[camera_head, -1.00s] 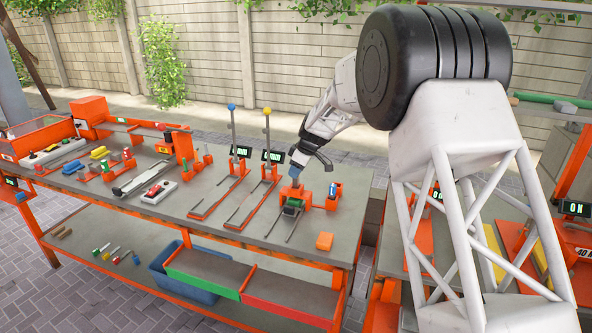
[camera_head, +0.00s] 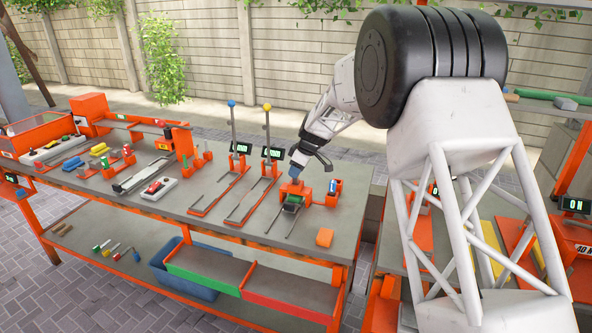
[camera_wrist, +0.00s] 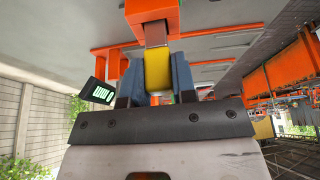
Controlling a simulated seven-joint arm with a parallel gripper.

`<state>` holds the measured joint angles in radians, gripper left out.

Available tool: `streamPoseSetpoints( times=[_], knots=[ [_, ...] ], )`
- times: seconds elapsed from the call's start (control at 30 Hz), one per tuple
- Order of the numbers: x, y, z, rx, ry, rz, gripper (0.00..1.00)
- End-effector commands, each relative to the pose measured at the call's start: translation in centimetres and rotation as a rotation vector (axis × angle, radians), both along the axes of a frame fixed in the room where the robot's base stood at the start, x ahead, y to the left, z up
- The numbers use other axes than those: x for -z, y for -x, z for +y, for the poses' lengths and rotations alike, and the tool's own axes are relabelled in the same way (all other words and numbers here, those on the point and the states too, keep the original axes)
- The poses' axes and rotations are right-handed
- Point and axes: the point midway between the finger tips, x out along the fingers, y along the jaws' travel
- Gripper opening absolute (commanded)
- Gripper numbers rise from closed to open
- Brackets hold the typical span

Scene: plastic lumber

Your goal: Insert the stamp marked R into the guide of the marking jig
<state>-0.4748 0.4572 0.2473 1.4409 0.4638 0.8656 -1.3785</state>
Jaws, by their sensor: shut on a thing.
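My gripper (camera_wrist: 157,82) is shut on a stamp with a yellow body (camera_wrist: 158,72) between its blue-grey fingers. A brownish-grey shank extends from the yellow body up to an orange part (camera_wrist: 148,10), probably the guide. I cannot tell whether the shank is inside it or only in front of it, and no letter is readable. In the head view my gripper (camera_head: 297,172) points down just above the orange marking jig (camera_head: 305,201), with the held stamp mostly hidden.
A blue-topped piece (camera_head: 333,186) stands in an orange holder right of the jig. An orange block (camera_head: 325,237) lies near the table's front edge. Two tall levers with blue and yellow knobs (camera_head: 267,107) stand to the left. Bare tabletop (camera_head: 285,240) lies in front.

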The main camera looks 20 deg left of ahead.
Motion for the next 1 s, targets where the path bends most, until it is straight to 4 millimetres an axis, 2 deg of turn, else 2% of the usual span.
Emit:
streamPoseSetpoints(
  times=[1.0],
  knots=[
    [1.4,0.0,0.0,0.000,0.000,-0.001,0.00]
  ],
)
